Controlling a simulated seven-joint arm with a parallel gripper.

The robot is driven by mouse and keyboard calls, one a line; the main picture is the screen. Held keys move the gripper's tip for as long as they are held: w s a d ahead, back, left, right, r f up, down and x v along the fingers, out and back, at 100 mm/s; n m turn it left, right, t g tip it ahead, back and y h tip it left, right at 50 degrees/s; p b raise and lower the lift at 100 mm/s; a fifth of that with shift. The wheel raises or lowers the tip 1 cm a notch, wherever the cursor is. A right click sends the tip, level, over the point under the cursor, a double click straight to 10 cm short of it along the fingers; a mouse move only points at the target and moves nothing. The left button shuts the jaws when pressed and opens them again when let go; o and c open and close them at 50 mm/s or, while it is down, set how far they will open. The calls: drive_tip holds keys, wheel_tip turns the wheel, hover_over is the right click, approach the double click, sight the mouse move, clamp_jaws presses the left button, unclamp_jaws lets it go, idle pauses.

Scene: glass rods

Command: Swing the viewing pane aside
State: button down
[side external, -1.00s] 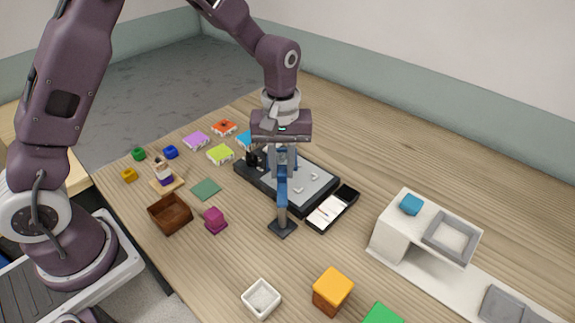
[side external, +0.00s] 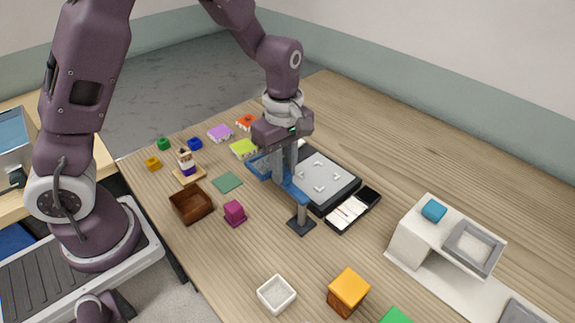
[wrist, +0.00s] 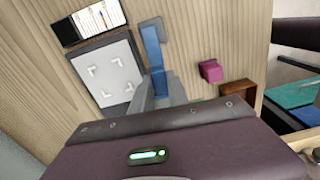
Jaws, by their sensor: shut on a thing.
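The viewing pane (side external: 257,164) has a blue frame and arm, borne by a grey post on a dark square foot (side external: 301,225). My gripper (side external: 277,168) is shut on the frame. The pane lies left of the black case, whose pale grey plate (side external: 325,177) with white corner marks is largely uncovered. In the wrist view the blue arm (wrist: 152,48) runs from the post to my fingers (wrist: 164,92), beside the pale plate (wrist: 108,70). My gripper body hides part of the pane and of the case's far left.
A black box with white strips (side external: 352,210) lies beside the case. A magenta block (side external: 234,213), a brown open box (side external: 191,204) and a green mat (side external: 227,183) lie left of the post. A white stand (side external: 425,235) is at right. The table behind the case is clear.

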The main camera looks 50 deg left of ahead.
drive_tip(key=shift+s+n, duration=0.1)
drive_tip(key=shift+n, duration=0.2)
drive_tip(key=c, duration=1.3)
unclamp_jaws()
drive_tip(key=shift+r, duration=0.1)
wheel_tip(320, 180, up, 6)
drive_tip(key=shift+r, duration=0.5)
